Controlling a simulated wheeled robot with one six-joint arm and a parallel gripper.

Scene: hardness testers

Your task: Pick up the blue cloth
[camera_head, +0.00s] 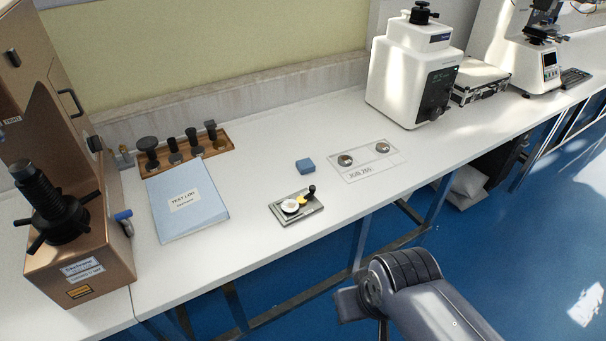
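The blue cloth (305,166) appears as a small, folded, thick blue square lying flat on the white bench top (262,166). It is near the middle of the bench, with clear surface around it. Part of my grey arm shows at the bottom right, in front of the bench and over the blue floor. My gripper does not show in this view. Nothing touches the cloth.
A small tray (287,219) with a white disc and a black-handled item lies in front of the cloth. A marked plate (363,173) with two round blocks is to its right. A blue test log (188,201) lies left. Testers (412,80) and (83,240) stand at either side.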

